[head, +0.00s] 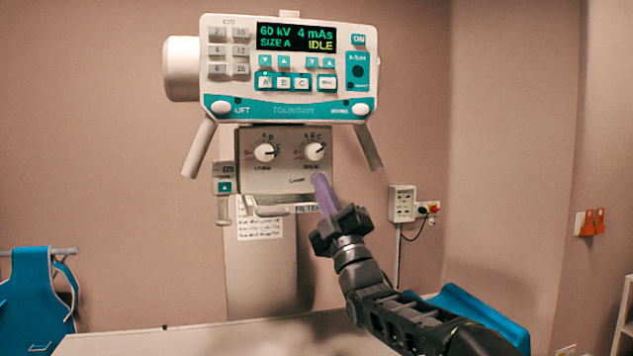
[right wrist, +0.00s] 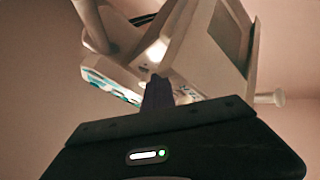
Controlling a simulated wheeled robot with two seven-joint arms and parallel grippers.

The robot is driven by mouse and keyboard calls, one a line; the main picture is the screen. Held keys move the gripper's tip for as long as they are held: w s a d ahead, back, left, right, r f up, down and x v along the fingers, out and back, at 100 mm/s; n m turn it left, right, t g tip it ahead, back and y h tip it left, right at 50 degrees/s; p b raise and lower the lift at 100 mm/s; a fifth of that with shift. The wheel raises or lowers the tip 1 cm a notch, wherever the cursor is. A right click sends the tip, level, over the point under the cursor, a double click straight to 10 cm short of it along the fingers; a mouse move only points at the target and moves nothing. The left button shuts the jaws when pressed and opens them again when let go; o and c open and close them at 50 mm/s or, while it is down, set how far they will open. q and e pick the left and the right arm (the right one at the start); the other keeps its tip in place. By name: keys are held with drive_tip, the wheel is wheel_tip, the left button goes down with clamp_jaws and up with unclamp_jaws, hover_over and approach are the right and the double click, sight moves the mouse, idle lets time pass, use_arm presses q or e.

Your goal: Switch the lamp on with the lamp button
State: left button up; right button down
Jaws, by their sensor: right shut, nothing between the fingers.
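The X-ray head with its control panel (head: 288,70) is mounted on a column in the middle of the head view. Its screen reads 60 kV, 4 mAs, SIZE A, IDLE. Below it is the collimator box (head: 255,182) with two round dials and a small label that looks like "Lamp" at its lower right. The lamp button itself is not visible; my fingertips cover the spot beside that label. My right gripper (head: 319,179) is shut and empty, pointing up at the box's lower right corner. Its fingers also show in the right wrist view (right wrist: 158,93). I cannot tell whether they touch. My left gripper is out of view.
A pale table top (head: 220,340) runs along the bottom. A wall socket box (head: 402,204) with a cable is to the right. A blue apron (head: 32,300) hangs at the left.

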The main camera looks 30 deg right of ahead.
drive_tip(key=shift+w+d+f, duration=0.15)
drive_tip(key=shift+w+f, duration=0.05)
drive_tip(key=shift+w, duration=0.25)
idle(1.1)
drive_tip(key=shift+b, duration=0.3)
drive_tip(key=shift+s+f+b, duration=0.1)
drive_tip(key=shift+f+b, duration=0.2)
drive_tip(key=shift+b, duration=0.15)
drive_tip(key=shift+s+a+f+b, duration=0.2)
drive_tip(key=shift+s+b, duration=0.1)
drive_tip(key=shift+b, duration=0.4)
drive_tip(key=shift+s+r, duration=0.1)
drive_tip(key=shift+r, duration=0.05)
drive_tip(key=s+b, duration=0.1)
drive_tip(key=s+a+b, duration=0.1)
drive_tip(key=s+b, duration=0.3)
drive_tip(key=shift+a+r, duration=0.25)
drive_tip(key=shift+a, duration=0.1)
